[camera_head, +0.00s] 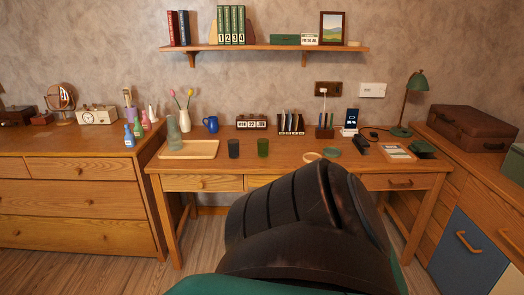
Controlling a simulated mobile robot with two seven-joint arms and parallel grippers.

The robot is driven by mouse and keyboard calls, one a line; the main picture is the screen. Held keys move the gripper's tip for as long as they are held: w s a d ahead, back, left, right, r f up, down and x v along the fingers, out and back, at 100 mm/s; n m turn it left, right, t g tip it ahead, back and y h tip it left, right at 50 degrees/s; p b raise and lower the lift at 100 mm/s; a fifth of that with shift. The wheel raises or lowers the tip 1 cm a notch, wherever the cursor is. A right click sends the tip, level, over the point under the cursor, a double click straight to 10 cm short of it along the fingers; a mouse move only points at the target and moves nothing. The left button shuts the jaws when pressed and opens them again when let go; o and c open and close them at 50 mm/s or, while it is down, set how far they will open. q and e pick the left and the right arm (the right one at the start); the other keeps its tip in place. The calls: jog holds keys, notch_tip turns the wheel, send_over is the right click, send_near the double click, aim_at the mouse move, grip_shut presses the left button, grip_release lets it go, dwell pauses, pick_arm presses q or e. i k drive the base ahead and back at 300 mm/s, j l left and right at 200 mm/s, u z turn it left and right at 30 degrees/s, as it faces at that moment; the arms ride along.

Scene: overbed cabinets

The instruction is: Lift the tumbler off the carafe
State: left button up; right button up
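A grey-green, see-through carafe (174,137) stands upright at the left end of the desk, at the left end of a light wooden tray (190,151). Its narrower top part (172,121) looks like the tumbler set over the neck, but the two are too small and alike in colour to separate clearly. Neither of my grippers shows in the head view, and nothing is touching the carafe.
A dark cup (234,148) and a green cup (263,147) stand right of the tray. A tulip vase (184,116) and blue jug (211,124) stand behind it. A shelf (270,47) hangs above. A large dark form blocks the lower middle.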

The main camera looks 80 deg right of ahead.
aim_at(172, 123)
jog(key=z, duration=2.5)
